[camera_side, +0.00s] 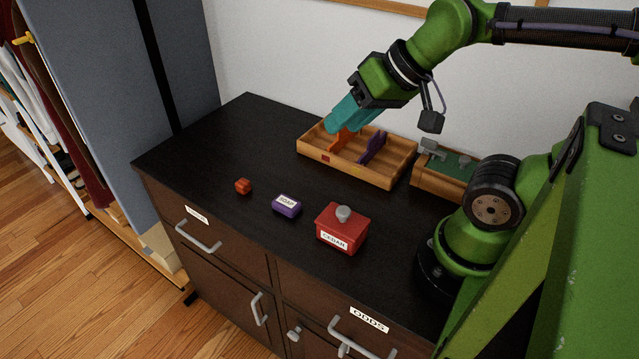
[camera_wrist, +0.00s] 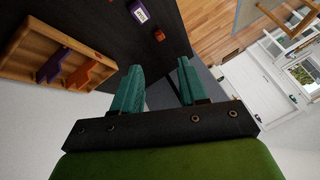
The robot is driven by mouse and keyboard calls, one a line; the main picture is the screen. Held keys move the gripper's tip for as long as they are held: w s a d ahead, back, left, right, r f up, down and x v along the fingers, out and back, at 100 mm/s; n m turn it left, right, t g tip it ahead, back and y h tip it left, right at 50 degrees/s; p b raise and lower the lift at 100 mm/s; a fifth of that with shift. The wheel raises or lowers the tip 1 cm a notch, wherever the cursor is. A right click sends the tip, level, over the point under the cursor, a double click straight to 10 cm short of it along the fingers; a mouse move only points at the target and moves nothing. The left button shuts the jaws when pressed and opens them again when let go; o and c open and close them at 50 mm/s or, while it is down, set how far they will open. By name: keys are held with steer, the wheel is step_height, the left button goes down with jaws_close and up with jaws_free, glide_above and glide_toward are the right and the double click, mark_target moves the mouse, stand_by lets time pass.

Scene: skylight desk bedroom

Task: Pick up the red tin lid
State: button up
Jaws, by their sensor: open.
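A red tin (camera_side: 341,236) labelled CEDAR stands on the dark dresser top in the side view. My gripper (camera_side: 332,124) is well behind and above the tin, near the left end of the wooden tray. Its teal fingers are apart in the wrist view (camera_wrist: 159,68), with nothing between them. In the wrist view I cannot make out the lid.
A wooden tray (camera_side: 380,178) holds orange and purple dividers. A purple SOAP box (camera_side: 286,207) and a small orange-red block (camera_side: 243,186) lie left of the tin. Another wooden box (camera_side: 440,185) stands right of the tray. The dresser top (camera_side: 215,150) is clear at left.

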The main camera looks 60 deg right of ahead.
steer(key=o, duration=1.1)
steer(key=n+g+h, duration=0.2)
steer(key=n+g, duration=0.2)
steer(key=g, duration=0.3)
glide_above(331, 214)
step_height(331, 214, down, 4)
steer(key=f, duration=1.1)
steer(key=shift+s, duration=0.2)
steer(key=shift+w+f, duration=0.15)
steer(key=shift+f, duration=2.6)
